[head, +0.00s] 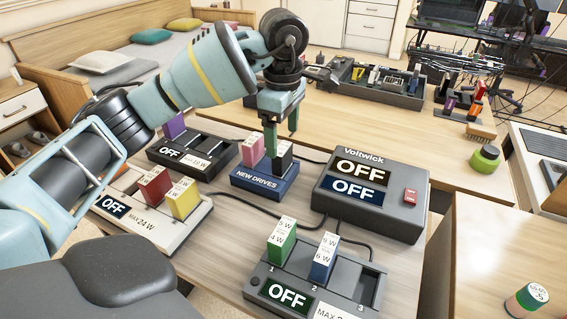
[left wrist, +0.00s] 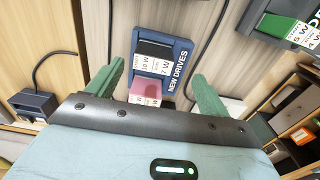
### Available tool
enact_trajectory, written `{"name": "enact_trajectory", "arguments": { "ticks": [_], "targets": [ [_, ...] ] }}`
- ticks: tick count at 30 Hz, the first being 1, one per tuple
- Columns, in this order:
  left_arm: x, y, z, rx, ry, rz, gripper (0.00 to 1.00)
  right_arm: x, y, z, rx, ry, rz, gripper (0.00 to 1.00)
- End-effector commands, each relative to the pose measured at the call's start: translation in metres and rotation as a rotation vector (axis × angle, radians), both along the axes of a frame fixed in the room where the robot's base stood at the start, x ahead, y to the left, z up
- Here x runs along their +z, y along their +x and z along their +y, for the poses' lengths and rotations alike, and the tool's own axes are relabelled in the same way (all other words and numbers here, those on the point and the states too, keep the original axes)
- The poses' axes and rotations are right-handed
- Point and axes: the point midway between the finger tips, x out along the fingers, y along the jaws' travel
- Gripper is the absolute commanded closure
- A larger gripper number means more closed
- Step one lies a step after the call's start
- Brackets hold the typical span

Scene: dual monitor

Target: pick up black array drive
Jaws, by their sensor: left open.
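The black drive (head: 280,158) stands upright in the blue NEW DRIVES dock (head: 262,181), next to a pink drive (head: 251,150). My left gripper (head: 281,132) is open above this dock, its fingers pointing down. One green finger partly covers the view between the two drives. In the left wrist view, the black drive (left wrist: 154,50) and the pink drive (left wrist: 147,88) show below the open fingers (left wrist: 158,76), with the pink one nearer the gripper's base. I see no contact with the black drive. My right gripper is out of view.
The grey Voltwick box (head: 372,190) stands right of the dock. A front dock (head: 322,290) holds green and blue drives. A white dock (head: 146,214) with red and yellow drives and a black dock (head: 192,152) with a purple drive stand left. Cables cross the table.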

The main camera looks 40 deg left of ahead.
Motion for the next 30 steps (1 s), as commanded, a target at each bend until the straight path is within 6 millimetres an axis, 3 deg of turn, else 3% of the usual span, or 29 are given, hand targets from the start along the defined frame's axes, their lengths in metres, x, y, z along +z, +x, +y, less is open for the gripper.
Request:
{"name": "enact_trajectory", "arguments": {
  "ticks": [10, 21, 28, 30],
  "targets": [
    [-0.016, 0.001, 0.002, 0.001, 0.000, 0.001, 0.20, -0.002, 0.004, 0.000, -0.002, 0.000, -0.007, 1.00],
    [-0.061, 0.006, 0.008, -0.001, 0.000, 0.001, 0.20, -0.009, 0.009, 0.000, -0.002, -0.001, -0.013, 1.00],
    [-0.061, 0.006, 0.008, -0.001, -0.001, -0.001, 0.20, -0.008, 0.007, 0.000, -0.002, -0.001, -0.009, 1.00],
    [-0.061, 0.006, 0.008, -0.001, -0.001, -0.001, 0.29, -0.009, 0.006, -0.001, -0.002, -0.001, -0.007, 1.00]
  ]
}}
